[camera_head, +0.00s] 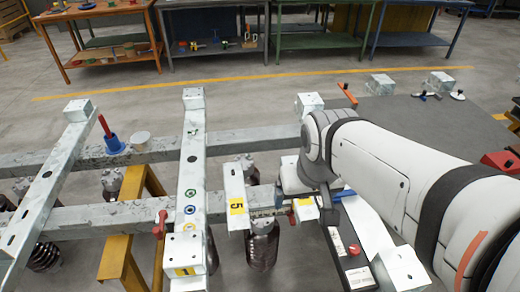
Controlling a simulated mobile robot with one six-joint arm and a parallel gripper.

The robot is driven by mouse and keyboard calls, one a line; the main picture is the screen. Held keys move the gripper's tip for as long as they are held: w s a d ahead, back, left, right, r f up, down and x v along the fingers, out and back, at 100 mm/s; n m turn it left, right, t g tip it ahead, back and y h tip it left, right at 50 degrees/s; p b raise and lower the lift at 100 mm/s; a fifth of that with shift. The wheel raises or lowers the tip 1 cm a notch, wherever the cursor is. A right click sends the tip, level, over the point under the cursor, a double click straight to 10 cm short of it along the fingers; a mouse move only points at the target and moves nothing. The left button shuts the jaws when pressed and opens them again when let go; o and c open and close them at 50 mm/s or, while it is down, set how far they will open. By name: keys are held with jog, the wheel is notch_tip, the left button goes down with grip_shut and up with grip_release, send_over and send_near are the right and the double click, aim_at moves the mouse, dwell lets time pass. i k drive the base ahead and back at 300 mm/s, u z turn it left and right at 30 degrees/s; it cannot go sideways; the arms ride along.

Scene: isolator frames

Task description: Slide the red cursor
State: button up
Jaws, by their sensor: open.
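A small red piece (291,216), likely the red cursor, shows at the right end of a narrow ruler-like strip (265,212) beside the plate marked 5. It is too small to see its shape clearly. My gripper (328,212) points down just right of it, over the frame, and looks dark and small. It is open. My white wrist and arm come in from the right and cover part of the frame there. I cannot tell whether a finger touches the red piece.
A red lever (160,224) stands left of the plate marked 1. A grey table (455,125) with a red box (501,161) is at right. Workbenches (105,30) line the back.

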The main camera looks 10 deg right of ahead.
aim_at(291, 219)
jog(key=u, duration=0.25)
jog(key=k, duration=1.45)
jog(key=z, duration=0.2)
jog(key=i, duration=1.05)
jog(key=z, duration=0.05)
